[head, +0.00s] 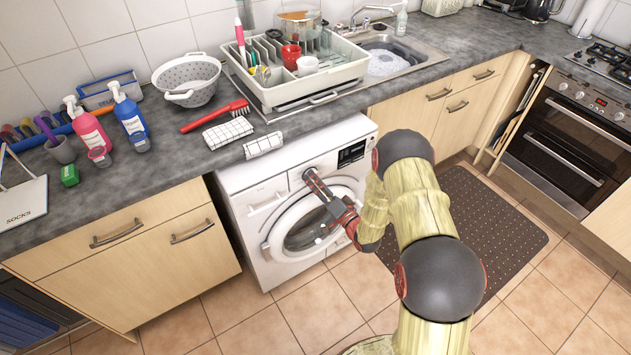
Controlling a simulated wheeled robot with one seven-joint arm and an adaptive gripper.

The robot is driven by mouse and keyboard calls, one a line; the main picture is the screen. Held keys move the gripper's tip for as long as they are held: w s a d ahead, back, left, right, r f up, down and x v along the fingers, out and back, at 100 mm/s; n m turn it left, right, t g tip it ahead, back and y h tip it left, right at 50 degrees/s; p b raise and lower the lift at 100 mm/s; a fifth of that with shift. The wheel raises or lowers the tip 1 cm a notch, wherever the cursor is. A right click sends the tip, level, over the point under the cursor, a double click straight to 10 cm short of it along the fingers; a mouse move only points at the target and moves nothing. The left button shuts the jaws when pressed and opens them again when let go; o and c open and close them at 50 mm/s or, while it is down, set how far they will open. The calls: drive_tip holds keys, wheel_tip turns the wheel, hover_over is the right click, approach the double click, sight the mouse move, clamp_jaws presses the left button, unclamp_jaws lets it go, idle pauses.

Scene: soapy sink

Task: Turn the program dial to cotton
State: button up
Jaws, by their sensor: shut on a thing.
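The white washing machine (239,206) stands under the counter, its round door (272,236) facing me. My gripper (311,176) reaches to the upper middle of the machine's front panel, above the door. It is shut on the program dial, which is mostly hidden behind the fingers. The dial's marks and setting are too small and covered to read. A dark display panel (351,153) sits right of the gripper. The detergent drawer (266,204) is at the left of the panel and looks shut.
The counter (178,152) above holds a dish rack (272,97), a colander (187,79), a red brush (215,116), folded cloths (228,132) and bottles (128,115). A dark mat (490,220) lies on the floor at right. The tiled floor before the machine is clear.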

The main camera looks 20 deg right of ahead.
drive_tip(key=shift+m, duration=0.6)
drive_tip(key=o, duration=1.2)
drive_tip(key=shift+c, duration=0.2)
drive_tip(key=v, duration=1.2)
